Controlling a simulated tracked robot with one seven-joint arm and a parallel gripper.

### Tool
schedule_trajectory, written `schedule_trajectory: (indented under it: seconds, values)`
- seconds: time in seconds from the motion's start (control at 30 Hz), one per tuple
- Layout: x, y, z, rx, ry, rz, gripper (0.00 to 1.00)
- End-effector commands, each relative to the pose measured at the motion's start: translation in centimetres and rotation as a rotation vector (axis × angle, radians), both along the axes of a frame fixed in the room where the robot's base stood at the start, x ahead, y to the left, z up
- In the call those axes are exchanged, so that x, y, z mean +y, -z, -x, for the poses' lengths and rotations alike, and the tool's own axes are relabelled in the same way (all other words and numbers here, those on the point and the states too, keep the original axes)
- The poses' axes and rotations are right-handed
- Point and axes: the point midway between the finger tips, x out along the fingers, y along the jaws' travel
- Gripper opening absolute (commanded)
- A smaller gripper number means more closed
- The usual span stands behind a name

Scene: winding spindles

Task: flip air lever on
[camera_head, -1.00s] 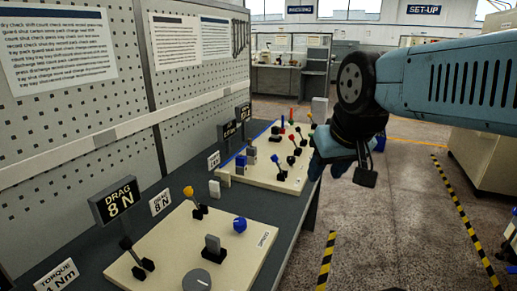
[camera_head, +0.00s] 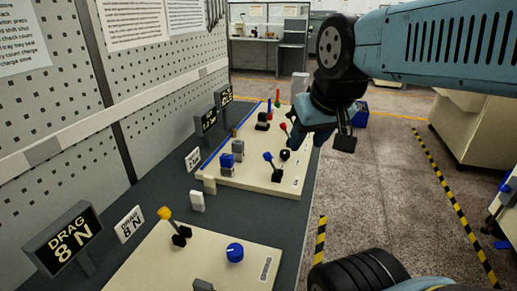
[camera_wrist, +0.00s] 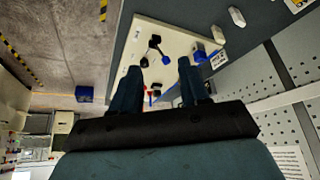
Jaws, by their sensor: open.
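My gripper is over the right side of the farther cream panel (camera_head: 245,178); its open, empty fingers show in the wrist view (camera_wrist: 158,76). On that panel stand a blue-knobbed lever (camera_head: 269,158), a black-knobbed lever (camera_head: 286,155) and a red-knobbed lever (camera_head: 283,127). A yellow-knobbed lever (camera_head: 165,214) and a blue dial (camera_head: 235,252) are on the nearer panel (camera_head: 200,265). No readable label marks the air lever.
The dark bench (camera_head: 150,205) runs along a pegboard wall (camera_head: 45,135) at the left. A "DRAG 8 N" display (camera_head: 64,240) stands near its front. Open floor lies to the right.

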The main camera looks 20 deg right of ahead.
Motion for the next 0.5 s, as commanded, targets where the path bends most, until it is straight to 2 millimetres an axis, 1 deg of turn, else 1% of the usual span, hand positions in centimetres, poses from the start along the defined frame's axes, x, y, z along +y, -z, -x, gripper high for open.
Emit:
schedule_trajectory:
  seconds: [0.03,0.07,0.13,0.23,0.37,0.5]
  values:
    - [0.0,0.0,-0.1,0.001,-0.002,0.001,0.50]
    - [0.0,-0.1,-0.1,0.003,-0.004,0.002,0.53]
    - [0.0,-0.2,-0.6,0.010,-0.016,0.008,0.54]
    - [-0.1,-0.5,-1.7,0.036,-0.049,0.026,0.54]
    - [-0.4,-1.0,-4.2,0.086,-0.123,0.061,0.54]
    - [-0.3,-1.2,-7.3,0.146,-0.219,0.101,0.54]
